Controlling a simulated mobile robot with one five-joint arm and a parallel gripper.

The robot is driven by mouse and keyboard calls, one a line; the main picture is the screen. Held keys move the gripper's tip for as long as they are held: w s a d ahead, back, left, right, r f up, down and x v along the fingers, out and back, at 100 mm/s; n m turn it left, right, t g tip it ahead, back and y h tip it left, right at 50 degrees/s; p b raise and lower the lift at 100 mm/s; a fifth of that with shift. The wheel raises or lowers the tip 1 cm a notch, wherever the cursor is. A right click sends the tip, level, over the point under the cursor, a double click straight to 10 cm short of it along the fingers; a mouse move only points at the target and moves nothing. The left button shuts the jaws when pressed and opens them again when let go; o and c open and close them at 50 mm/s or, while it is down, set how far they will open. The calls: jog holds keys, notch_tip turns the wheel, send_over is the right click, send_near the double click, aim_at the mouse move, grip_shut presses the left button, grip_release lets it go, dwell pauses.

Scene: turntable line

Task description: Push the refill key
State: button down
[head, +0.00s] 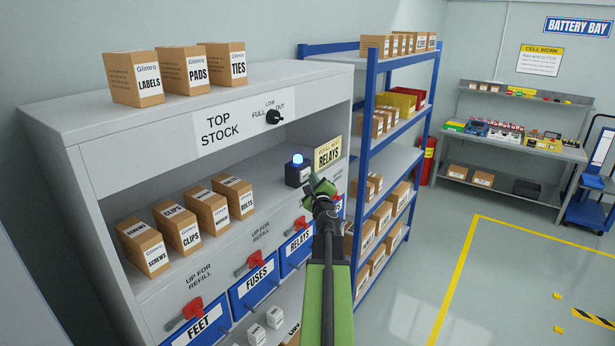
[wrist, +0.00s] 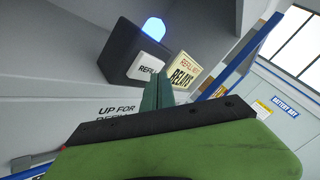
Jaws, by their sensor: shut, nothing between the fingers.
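The refill key is a dark box (head: 296,175) with a bright blue dome on top, on the grey cabinet's shelf at its right end. In the wrist view the dark box (wrist: 128,55) shows a white label starting "REF", the rest hidden by my fingers. My gripper (head: 317,183) is shut and empty, its green fingertips just right of the box in the head view. In the wrist view my fingertips (wrist: 158,88) are in front of the label's lower right. I cannot tell whether they touch the box.
A cream "RELAYS" card (head: 328,152) stands behind the box. Cartons (head: 178,227) stand on the same shelf to the left. A blue-framed rack (head: 367,140) is close on the right.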

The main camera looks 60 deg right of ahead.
jog(key=shift+w, duration=0.1)
dwell(0.3)
jog(key=shift+w, duration=0.35)
jog(key=shift+s, duration=0.4)
jog(key=s, duration=0.6)
dwell(0.4)
dwell(0.4)
